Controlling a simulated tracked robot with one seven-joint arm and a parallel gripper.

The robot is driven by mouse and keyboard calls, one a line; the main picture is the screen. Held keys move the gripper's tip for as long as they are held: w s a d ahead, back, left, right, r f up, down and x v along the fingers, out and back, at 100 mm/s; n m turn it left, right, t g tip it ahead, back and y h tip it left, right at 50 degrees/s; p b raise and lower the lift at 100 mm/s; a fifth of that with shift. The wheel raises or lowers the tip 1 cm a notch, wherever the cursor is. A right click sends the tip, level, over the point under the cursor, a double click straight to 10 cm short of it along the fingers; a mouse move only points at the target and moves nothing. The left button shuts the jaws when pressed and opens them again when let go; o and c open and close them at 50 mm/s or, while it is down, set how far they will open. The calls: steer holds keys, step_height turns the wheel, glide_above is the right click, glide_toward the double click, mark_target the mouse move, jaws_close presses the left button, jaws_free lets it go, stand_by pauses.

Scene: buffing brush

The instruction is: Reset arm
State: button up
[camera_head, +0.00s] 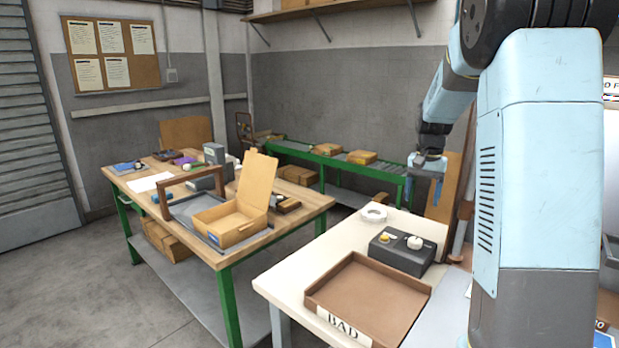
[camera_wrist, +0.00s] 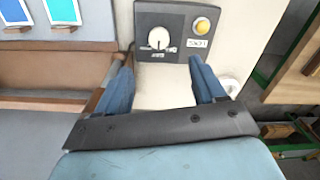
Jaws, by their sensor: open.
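My gripper (camera_head: 429,166) hangs in the air above the right end of the white table, at the right of the head view. In the wrist view its two blue fingers (camera_wrist: 160,86) are spread apart with nothing between them. Beyond the fingertips is a dark control box (camera_wrist: 177,32) with a white knob and a yellow button. The same control box (camera_head: 402,250) stands on the white table (camera_head: 296,270) in the head view, apart from the gripper. My light blue arm covers the right side of the head view.
A brown tray marked BAD (camera_head: 368,297) and a white ring (camera_head: 374,213) are on the white table. A wooden workbench (camera_head: 312,199) at left holds an open cardboard box (camera_head: 230,222). A green-framed conveyor (camera_head: 330,159) with boxes stands behind.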

steer(key=s+a+r+n+t, duration=0.1)
steer(key=s+a, duration=0.3)
steer(key=s, duration=0.6)
steer(key=s+a+r+n+t, duration=0.2)
steer(key=s+a+r+n, duration=0.1)
steer(key=s, duration=0.8)
steer(key=s+a+r+n+t, duration=0.2)
steer(key=s+a+r, duration=0.2)
steer(key=s, duration=0.6)
steer(key=shift+s+a, duration=0.35)
steer(key=shift+a, duration=0.8)
